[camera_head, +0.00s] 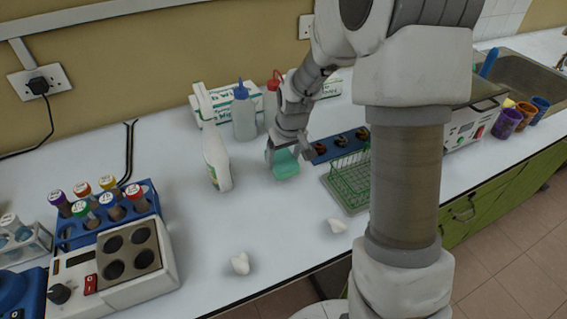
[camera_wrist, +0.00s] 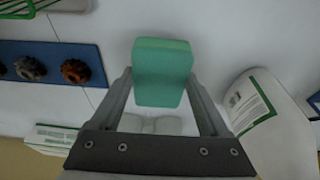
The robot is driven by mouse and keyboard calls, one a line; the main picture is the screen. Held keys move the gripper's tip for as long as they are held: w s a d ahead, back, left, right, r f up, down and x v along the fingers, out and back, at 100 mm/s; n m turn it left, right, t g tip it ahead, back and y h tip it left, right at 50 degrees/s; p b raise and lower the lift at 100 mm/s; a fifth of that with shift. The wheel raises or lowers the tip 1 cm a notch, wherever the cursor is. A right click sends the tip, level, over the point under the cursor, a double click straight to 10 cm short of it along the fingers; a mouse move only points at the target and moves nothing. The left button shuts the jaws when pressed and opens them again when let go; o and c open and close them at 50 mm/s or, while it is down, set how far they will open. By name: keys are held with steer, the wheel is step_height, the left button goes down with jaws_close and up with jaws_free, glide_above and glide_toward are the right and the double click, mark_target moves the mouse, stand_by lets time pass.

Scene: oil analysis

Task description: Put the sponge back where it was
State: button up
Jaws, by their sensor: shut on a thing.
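The green sponge (camera_head: 285,166) is between the fingers of my gripper (camera_head: 284,154), over the white counter in the head view. In the wrist view the sponge (camera_wrist: 162,72) sits between the two fingertips of my gripper (camera_wrist: 160,88), which is shut on it. I cannot tell whether its lower face touches the counter.
A white spray bottle (camera_head: 217,162) stands left of my gripper. A green wire rack (camera_head: 350,182) and a blue tray with knobs (camera_head: 340,145) are to the right. Two white crumpled pieces (camera_head: 240,263) lie in front. Squeeze bottles (camera_head: 244,112) and boxes stand behind.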

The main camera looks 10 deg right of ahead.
steer(key=shift+f, duration=0.9)
steer(key=shift+f, duration=0.15)
steer(key=shift+f+b, duration=0.15)
steer(key=shift+b, duration=0.15)
steer(key=o, duration=1.5)
steer(key=shift+c, duration=0.2)
steer(key=shift+r, duration=0.2)
